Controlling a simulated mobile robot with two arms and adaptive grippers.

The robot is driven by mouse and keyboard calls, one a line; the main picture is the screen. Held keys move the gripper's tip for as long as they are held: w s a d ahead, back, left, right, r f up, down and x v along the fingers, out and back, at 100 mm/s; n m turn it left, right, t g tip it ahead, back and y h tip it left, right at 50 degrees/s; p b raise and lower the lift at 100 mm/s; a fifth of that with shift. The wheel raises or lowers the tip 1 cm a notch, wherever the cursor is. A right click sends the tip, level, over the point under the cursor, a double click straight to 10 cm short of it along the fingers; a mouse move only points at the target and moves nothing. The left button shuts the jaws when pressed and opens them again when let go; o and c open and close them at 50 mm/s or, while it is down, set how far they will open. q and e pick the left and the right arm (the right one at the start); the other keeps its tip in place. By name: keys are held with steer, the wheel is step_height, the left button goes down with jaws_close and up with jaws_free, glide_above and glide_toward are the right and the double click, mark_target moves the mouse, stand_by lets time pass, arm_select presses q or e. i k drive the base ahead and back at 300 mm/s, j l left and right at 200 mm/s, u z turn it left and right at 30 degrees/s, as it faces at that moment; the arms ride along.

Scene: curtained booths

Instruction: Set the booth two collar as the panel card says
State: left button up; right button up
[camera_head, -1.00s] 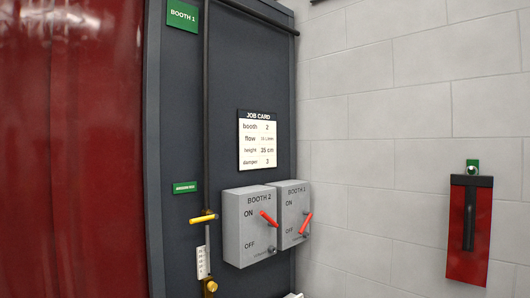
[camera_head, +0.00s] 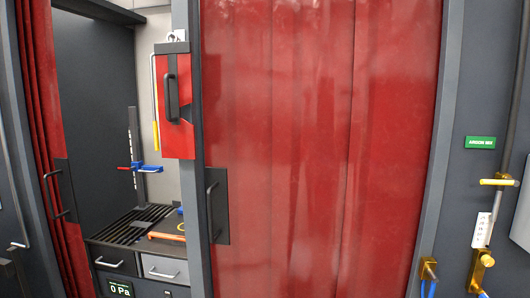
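A blue collar (camera_head: 148,168) sits on an upright scale post (camera_head: 133,140) inside the open booth at the left. A small red piece sticks out on the collar's left side. The post's scale marks are too small to read. The post stands at the back of a dark slatted bench (camera_head: 125,225). No booth number shows in this view, so I cannot tell which booth this is. The job card is out of view now. Neither of my grippers is in view.
A red curtain (camera_head: 320,150) with a dark handle (camera_head: 212,210) is drawn across the middle. Another curtain (camera_head: 50,150) is bunched at the far left, leaving an opening. An orange tool (camera_head: 166,237) lies on the bench.

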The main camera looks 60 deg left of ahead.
mark_target(140, 168)
steer(key=u, duration=2.6)
steer(key=i+j+u, duration=0.1)
steer(key=i, duration=0.25)
steer(key=i+j, duration=0.2)
steer(key=i, duration=0.15)
steer(key=u, duration=0.05)
